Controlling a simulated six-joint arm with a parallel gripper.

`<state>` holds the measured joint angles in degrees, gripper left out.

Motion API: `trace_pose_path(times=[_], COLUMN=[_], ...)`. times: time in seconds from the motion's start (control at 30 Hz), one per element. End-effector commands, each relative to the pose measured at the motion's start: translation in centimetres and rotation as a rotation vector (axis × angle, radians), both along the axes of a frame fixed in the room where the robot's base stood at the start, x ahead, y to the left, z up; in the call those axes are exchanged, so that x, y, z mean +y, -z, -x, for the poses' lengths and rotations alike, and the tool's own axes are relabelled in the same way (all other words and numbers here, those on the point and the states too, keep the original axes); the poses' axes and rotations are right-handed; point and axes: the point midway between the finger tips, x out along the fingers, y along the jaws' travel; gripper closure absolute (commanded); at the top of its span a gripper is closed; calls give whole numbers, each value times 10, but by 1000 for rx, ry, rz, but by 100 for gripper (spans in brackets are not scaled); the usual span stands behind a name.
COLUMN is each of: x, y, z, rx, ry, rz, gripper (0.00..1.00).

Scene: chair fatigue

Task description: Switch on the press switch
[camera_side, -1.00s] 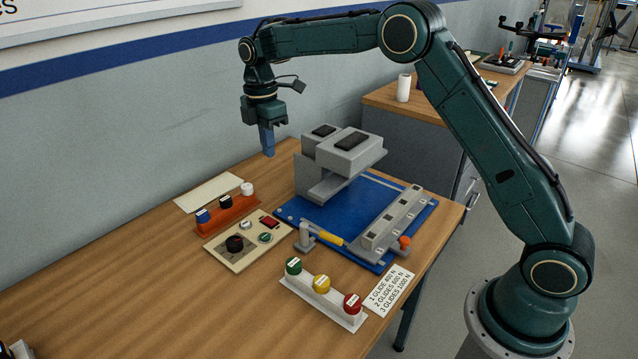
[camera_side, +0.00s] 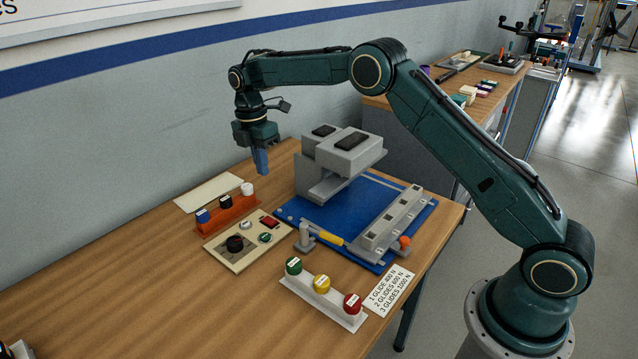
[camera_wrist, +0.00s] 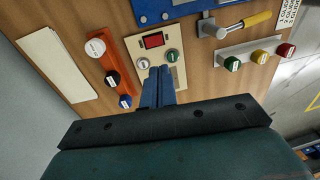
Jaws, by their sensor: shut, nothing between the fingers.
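A cream control panel (camera_side: 226,253) lies on the wooden table in front of the blue press base. It carries a red switch (camera_side: 270,222) in a dark frame, a white button (camera_side: 245,225), a green button (camera_side: 265,237) and a black knob (camera_side: 234,243). My gripper (camera_side: 261,172) is shut and empty, pointing down in the air above and behind the panel. In the wrist view, the red switch (camera_wrist: 153,41) is in plain sight beyond my fingertips (camera_wrist: 160,70). The fingers there hide the panel's lower part, with the black knob.
The grey press (camera_side: 340,160) stands on a blue base (camera_side: 300,212) right of my gripper. An orange rack (camera_side: 228,214) with blue, black and white knobs is left of the panel. A white stand (camera_side: 322,302) holds green, yellow and red knobs in front.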

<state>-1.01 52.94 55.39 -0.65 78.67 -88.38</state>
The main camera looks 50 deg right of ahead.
Motion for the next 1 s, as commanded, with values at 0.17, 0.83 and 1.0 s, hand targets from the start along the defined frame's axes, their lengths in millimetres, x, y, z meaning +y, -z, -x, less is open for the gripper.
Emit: trace_pose_path(times=[0.17, 0.83, 1.0], x=[0, 0, 0], y=[8, 99, 121], z=[1, 13, 16], rx=[2, 3, 3], ry=[1, 0, 1], rz=[0, 0, 0], gripper=[100, 100, 100])
